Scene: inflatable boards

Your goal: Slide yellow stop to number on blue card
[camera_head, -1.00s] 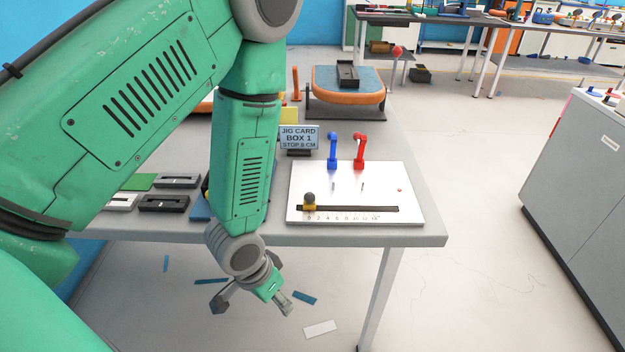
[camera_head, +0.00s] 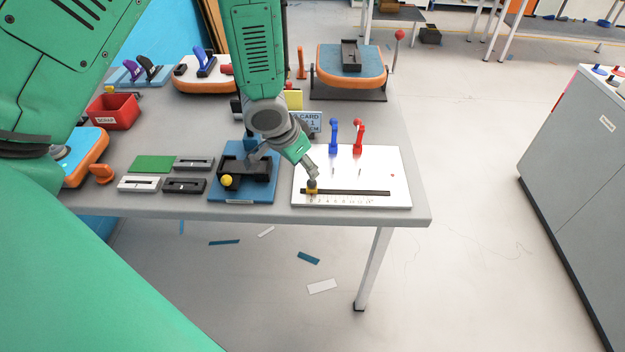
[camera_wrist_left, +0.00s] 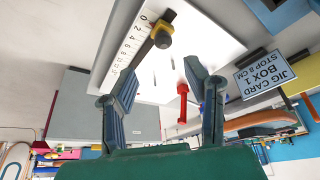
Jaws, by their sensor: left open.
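The yellow stop (camera_head: 312,188) with a dark knob sits at the left, low-number end of the black slot (camera_head: 350,193) on the white board (camera_head: 385,165). It also shows in the left wrist view (camera_wrist_left: 161,38) near the 0 of the printed scale (camera_wrist_left: 128,45). The blue card (camera_wrist_left: 268,75) reads "JIG CARD BOX 1 STOP 8 CM"; in the head view my arm partly hides the card (camera_head: 314,122). My left gripper (camera_head: 311,176) is open, close to the stop's knob; contact cannot be told. In the wrist view its fingers (camera_wrist_left: 160,88) are spread with nothing between them.
A blue lever (camera_head: 333,135) and a red lever (camera_head: 358,137) stand behind the slot. A blue fixture (camera_head: 228,190) with a yellow knob lies left of the board. A red bin (camera_head: 113,111) and several slotted blocks (camera_head: 185,186) are further left.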

